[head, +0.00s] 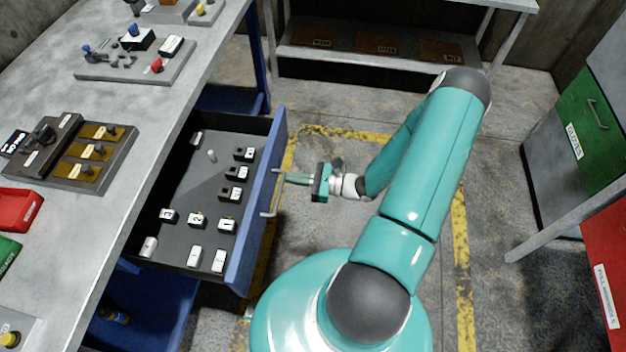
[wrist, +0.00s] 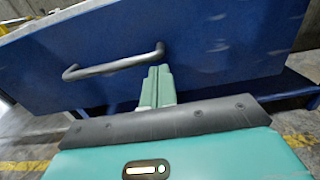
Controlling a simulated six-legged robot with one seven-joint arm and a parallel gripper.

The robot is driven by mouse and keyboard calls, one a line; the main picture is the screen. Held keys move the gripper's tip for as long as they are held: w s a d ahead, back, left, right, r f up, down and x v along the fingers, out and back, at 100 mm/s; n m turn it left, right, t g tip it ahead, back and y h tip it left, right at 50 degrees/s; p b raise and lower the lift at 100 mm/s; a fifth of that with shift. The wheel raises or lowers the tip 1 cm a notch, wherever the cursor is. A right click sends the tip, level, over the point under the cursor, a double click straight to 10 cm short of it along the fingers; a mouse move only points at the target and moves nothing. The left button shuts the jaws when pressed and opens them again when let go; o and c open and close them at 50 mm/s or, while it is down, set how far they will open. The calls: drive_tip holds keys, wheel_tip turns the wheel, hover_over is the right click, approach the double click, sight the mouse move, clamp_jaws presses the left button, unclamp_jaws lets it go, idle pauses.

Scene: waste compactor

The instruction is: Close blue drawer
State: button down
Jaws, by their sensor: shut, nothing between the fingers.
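The blue drawer (head: 256,215) stands pulled out from under the workbench, its inside open to view. Several small black and white blocks lie on its dark floor. Its grey bar handle (head: 272,192) is on the blue front; in the wrist view the handle (wrist: 115,62) runs slantwise across the blue front (wrist: 215,50). My gripper (head: 284,177) is at the outer side of the drawer front, close to the handle's far end. In the wrist view its shut fingers (wrist: 157,88) point at the front panel, just right of the handle and below it. I cannot tell whether they touch the panel.
The workbench top (head: 130,110) runs along the left with mounted panels and a red bin (head: 18,208). A green drawer cabinet (head: 590,115) and a red one (head: 605,260) stand at the right. A metal shelf table (head: 380,50) is at the back. Floor around my arm is clear.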

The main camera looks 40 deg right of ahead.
sight(236, 173)
drive_tip(key=shift+x, duration=1.75)
drive_tip(key=x, duration=2.8)
drive_tip(key=shift+a+f, duration=0.15)
drive_tip(key=shift+w+a, duration=0.35)
drive_tip(key=shift+w, duration=0.05)
drive_tip(key=shift+w, duration=0.1)
drive_tip(key=shift+d, duration=0.3)
drive_tip(key=v, duration=1.4)
drive_tip(key=shift+s, duration=0.3)
